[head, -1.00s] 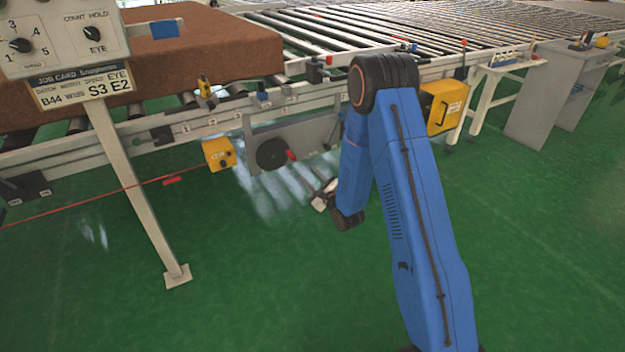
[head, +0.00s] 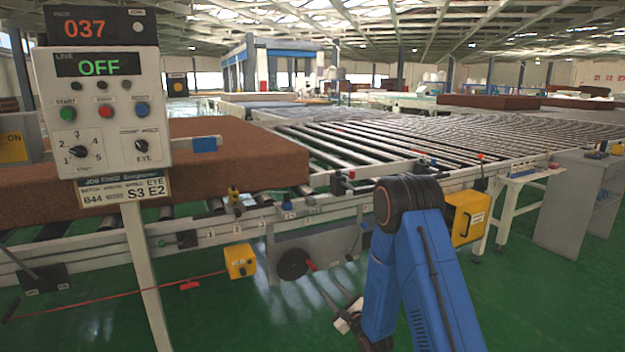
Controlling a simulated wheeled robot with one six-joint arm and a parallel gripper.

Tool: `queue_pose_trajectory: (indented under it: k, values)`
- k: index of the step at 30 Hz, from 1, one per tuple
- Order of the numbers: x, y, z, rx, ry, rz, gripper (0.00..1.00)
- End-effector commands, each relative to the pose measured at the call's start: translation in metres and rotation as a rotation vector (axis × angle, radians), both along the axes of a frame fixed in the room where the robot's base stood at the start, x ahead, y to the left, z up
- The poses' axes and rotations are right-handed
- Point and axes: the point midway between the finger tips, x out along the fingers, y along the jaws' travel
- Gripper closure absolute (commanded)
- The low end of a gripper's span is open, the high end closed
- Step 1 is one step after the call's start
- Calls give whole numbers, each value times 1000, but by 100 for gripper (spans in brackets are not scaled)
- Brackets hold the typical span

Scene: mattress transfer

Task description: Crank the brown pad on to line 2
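The brown pad (head: 240,160) lies flat on the rollers at the left, partly behind the control panel. The roller conveyor (head: 400,140) runs on bare to the right of it. A black round hub with a red handle, which looks like the crank (head: 293,263), sits on a grey plate under the frame. My gripper (head: 345,312) hangs low, just right of the red handle and apart from it, as far as I can tell.
The control panel (head: 100,95) reads OFF and 037, with a card S3 E2 below. Yellow boxes (head: 240,262) and (head: 467,217) hang on the frame. A red cord (head: 120,297) runs low at the left. Grey cabinets stand right. The green floor in front is clear.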

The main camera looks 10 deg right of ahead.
Motion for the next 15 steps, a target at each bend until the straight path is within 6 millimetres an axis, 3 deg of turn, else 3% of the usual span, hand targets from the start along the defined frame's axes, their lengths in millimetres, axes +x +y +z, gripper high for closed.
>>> queue_pose_trajectory:
  k: [10, 15]
  values:
    - [0, 0, 0, -9, -3, 0, 64]
    - [0, 0, 0, -143, -46, 0, 64]
